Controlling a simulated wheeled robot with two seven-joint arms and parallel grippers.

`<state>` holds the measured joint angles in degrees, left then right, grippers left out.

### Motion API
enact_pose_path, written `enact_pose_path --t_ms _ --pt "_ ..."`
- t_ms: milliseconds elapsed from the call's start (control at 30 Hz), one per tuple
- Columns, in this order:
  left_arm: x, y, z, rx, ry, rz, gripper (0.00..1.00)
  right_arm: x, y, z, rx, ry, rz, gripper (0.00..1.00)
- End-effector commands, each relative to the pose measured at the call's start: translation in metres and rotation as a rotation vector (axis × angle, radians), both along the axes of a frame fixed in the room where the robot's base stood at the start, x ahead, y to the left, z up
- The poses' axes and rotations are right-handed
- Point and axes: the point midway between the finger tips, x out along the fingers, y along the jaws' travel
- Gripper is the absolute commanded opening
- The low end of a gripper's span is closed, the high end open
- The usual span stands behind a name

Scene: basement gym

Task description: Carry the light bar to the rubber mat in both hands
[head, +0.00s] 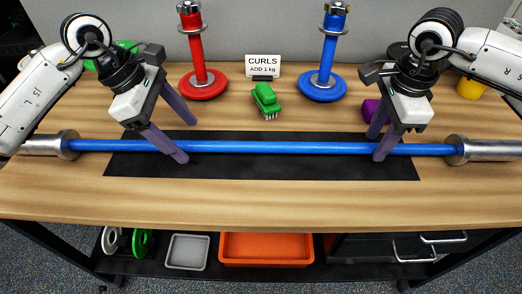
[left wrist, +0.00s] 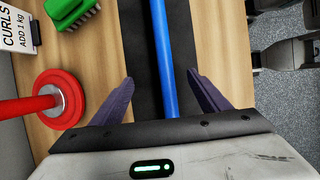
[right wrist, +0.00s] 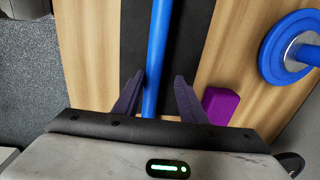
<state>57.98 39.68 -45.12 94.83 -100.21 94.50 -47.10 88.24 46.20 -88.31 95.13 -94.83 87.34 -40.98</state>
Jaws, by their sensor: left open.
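The light bar (head: 270,147) has a blue shaft and thick silver ends. It lies level from left to right along the black rubber mat (head: 260,170), with its ends beyond the mat's short sides. Whether the shaft touches the mat is unclear. My left gripper (head: 187,139) is open, with its fingers on either side of the shaft and a gap on both sides in the left wrist view (left wrist: 160,78). My right gripper (head: 377,146) is open more narrowly around the shaft. In the right wrist view (right wrist: 159,76) its left finger is very close to the bar.
Behind the bar stand a red weight post (head: 203,85), a blue weight post (head: 323,85), a CURLS sign (head: 263,67) and a green brush (head: 265,98). A purple block (right wrist: 221,105) sits near my right gripper. An orange tray (head: 265,262) is on the shelf below.

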Motion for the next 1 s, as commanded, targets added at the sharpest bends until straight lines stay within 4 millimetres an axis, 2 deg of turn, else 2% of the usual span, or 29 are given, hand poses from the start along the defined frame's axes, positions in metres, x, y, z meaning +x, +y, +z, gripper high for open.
enact_pose_path --t_ms 300,500,633,900,1000 --pt "-0.004 0.026 0.063 -0.001 -0.005 0.003 0.69 0.0 0.0 0.0 0.0 0.0 0.0 0.38" --pt "-0.007 0.038 0.09 -0.001 -0.003 0.002 0.69 0.0 0.0 0.0 0.0 0.0 0.0 0.38" --pt "-0.008 0.04 0.098 -0.001 -0.002 0.001 0.69 0.0 0.0 0.0 0.0 0.0 0.0 0.38" --pt "-0.008 0.041 0.099 -0.001 -0.001 0.0 0.69 0.0 0.0 0.0 0.0 0.0 0.0 0.38" --pt "-0.008 0.041 0.099 -0.001 -0.001 0.0 0.69 0.0 0.0 0.0 0.0 0.0 0.0 0.53"
